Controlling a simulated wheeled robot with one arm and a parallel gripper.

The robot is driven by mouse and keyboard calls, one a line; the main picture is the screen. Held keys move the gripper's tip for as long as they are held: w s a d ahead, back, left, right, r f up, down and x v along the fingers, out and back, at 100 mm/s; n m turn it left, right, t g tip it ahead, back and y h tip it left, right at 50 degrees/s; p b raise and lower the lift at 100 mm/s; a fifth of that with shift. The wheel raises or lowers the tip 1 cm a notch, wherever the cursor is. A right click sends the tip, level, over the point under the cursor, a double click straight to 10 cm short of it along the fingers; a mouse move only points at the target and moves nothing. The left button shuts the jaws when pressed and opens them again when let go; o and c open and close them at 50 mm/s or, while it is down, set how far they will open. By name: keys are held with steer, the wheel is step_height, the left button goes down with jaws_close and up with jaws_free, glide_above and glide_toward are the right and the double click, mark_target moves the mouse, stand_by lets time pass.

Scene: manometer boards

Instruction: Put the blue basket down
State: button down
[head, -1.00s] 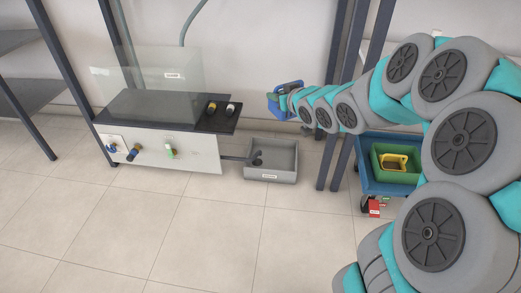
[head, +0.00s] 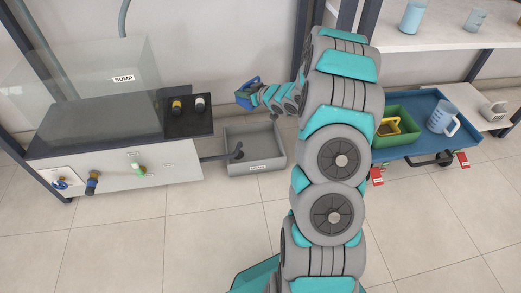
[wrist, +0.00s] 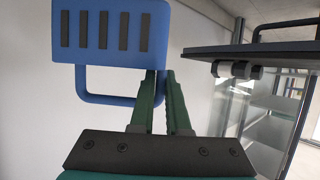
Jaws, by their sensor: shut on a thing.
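The blue basket (wrist: 110,30) fills the upper left of the wrist view, with dark slots in its side and a blue loop handle below. My gripper (wrist: 158,85) is shut on the basket's handle. In the head view the basket (head: 247,92) is small and partly hidden by my gripper (head: 256,96). It is held in the air by the wall, above and behind the grey bin. My arm covers part of the view to the right of it.
A grey bin (head: 276,148) stands on the floor below. The sump bench (head: 120,165) is left, with a dark ledge carrying knobs. A blue cart (head: 400,150) at right holds a green tray (head: 392,137) and a measuring jug (head: 442,118). Shelves (head: 435,40) stand above it. The front floor is clear.

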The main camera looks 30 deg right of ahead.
steer(key=s+d+f+n+y+b, duration=0.1)
steer(key=s+d+f+b, duration=0.15)
steer(key=f, duration=1.35)
glide_above(255, 154)
steer(key=shift+g, duration=0.3)
step_height(255, 154, down, 10)
steer(key=shift+f, duration=0.15)
steer(key=shift+f, duration=0.15)
steer(key=c, duration=0.9)
jaws_free()
